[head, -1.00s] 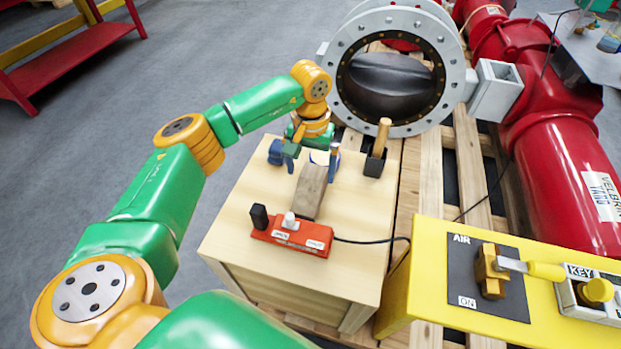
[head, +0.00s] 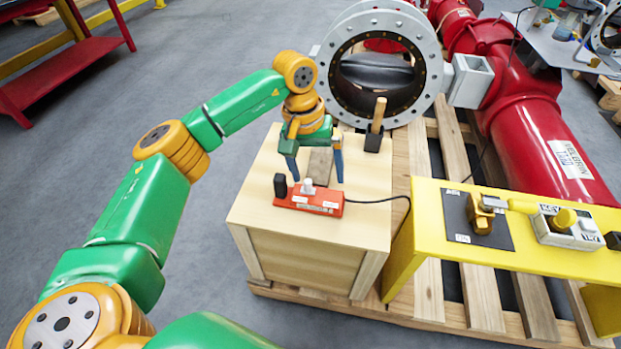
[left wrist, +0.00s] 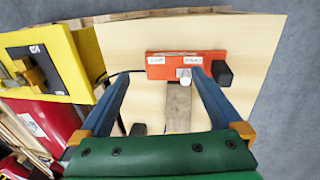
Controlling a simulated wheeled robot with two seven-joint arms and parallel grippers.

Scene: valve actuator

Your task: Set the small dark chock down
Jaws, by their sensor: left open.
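A small dark block with an upright wooden handle, which looks like the chock (head: 373,143), stands on the wooden box top (head: 360,195) near its far right corner. My left gripper (head: 316,179) is open and points down over the box, to the left of that dark block and apart from it. A grey-brown wooden block (head: 320,162) lies on the box top, seen between the open fingers; it also shows in the left wrist view (left wrist: 178,108). I cannot tell whether the fingers touch it. My right gripper is not in view.
An orange control box (head: 312,200) with a black knob and a cable lies just in front of the fingers. A large flanged valve (head: 340,100) stands behind. A yellow stand (head: 425,225) with a lever is at the right. The box top's front right is mostly clear.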

